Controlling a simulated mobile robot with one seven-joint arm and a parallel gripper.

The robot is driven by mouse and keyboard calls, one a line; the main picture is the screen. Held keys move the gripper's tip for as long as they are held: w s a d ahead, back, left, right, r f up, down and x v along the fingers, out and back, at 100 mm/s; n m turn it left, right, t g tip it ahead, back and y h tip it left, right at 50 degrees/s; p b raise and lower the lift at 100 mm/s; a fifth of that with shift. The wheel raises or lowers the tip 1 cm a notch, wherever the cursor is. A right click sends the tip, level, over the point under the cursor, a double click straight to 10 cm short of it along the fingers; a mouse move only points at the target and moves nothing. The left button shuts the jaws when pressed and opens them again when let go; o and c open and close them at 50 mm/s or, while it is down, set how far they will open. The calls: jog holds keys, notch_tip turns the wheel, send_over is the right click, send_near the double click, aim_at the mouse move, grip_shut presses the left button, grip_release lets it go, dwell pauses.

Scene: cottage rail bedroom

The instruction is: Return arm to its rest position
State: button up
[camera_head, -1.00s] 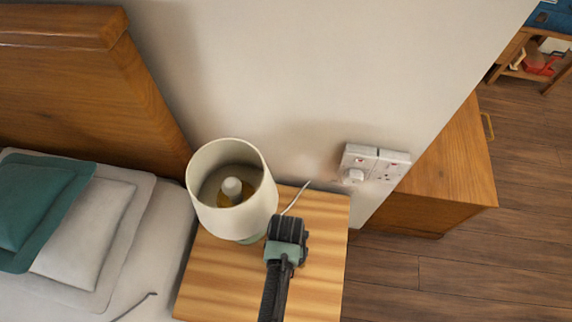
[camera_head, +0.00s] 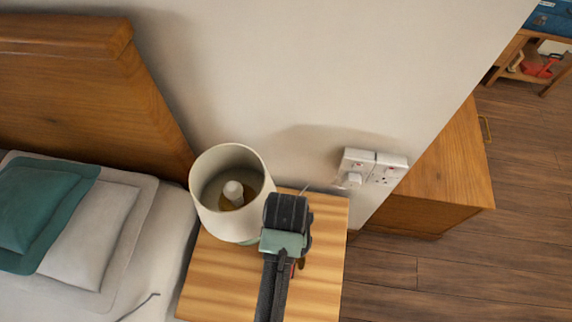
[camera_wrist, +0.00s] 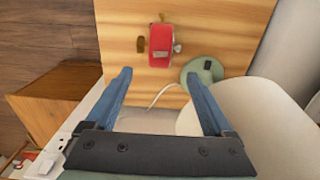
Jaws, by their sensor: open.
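My gripper (camera_head: 287,212) is over the wooden nightstand (camera_head: 215,282), just right of the lamp in the head view. Its fingertips are hidden there. In the wrist view my gripper (camera_wrist: 158,78) has its two blue fingers wide apart with nothing held between them. A red object with brass-coloured parts (camera_wrist: 161,45) stands on the nightstand beyond the fingertips, apart from them. In the head view only a small red bit (camera_head: 293,268) shows beside my arm.
A cream-shaded lamp (camera_head: 215,215) with a green base (camera_wrist: 203,70) stands close beside my gripper. A wall socket (camera_head: 385,168), a wooden cabinet (camera_head: 445,175) and the headboard (camera_head: 80,90) are around. The bed with pillows (camera_head: 85,230) is at left.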

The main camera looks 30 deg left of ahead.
dwell(0.4)
jog(key=w+r+m+t+y, duration=0.1)
jog(key=w+r+t, duration=0.5)
jog(key=w+r, duration=0.75)
jog(key=w+d+r+m+t, duration=0.1)
jog(key=w+d+r+t, duration=0.15)
jog(key=r, duration=0.55)
jog(key=w+d+r+t, duration=0.2)
jog(key=w+r+t, duration=0.15)
jog(key=r, duration=0.35)
jog(key=w+d+r+m+t, duration=0.1)
jog(key=w+d+r+t, duration=0.15)
jog(key=r, duration=0.55)
notch_tip(320, 180, up, 12)
jog(key=d+r+t+h, duration=0.1)
jog(key=d+t, duration=0.1)
jog(key=t, duration=0.2)
jog(key=s+r+t, duration=0.4)
jog(key=s+r, duration=0.2)
jog(key=r, duration=0.5)
jog(key=s+r+t, duration=0.5)
jog(key=s+r, duration=0.1)
jog(key=r, duration=0.4)
jog(key=shift+s+a+r, duration=0.2)
jog(key=shift+s+r, duration=0.2)
